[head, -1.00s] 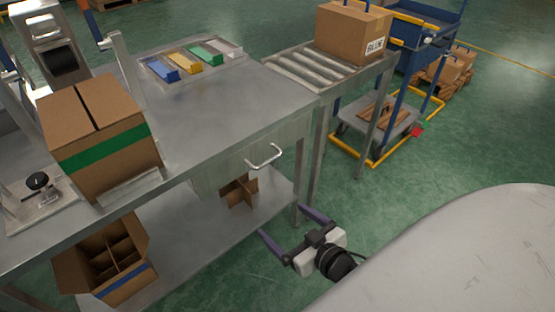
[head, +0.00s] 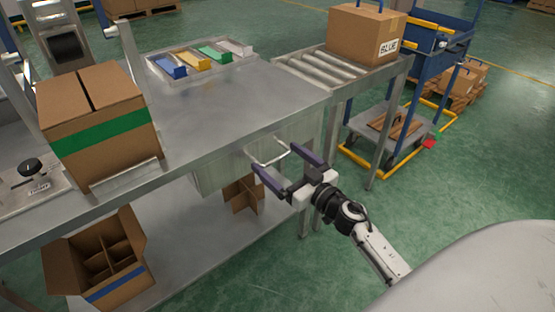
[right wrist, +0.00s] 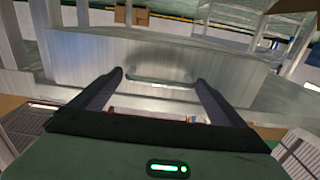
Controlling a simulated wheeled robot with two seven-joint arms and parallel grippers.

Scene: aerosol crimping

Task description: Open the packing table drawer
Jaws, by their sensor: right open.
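The packing table (head: 225,120) has a grey metal drawer (head: 222,166) under its top, and its front looks closed. A pale bar handle (head: 268,153) sticks out from the drawer front. My right gripper (head: 273,159) is open, with its two dark fingers pointing at the handle, one near each end of it. In the right wrist view the handle (right wrist: 160,84) lies ahead between the spread fingertips (right wrist: 160,76). I cannot tell whether a finger touches it. My left gripper is not in view.
A box with a green band (head: 105,130) stands on the table's left. A divided box (head: 100,262) and a cardboard divider (head: 243,194) sit on the lower shelf. A roller conveyor (head: 320,68) carries a box (head: 362,35). A blue cart (head: 440,45) stands at the right.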

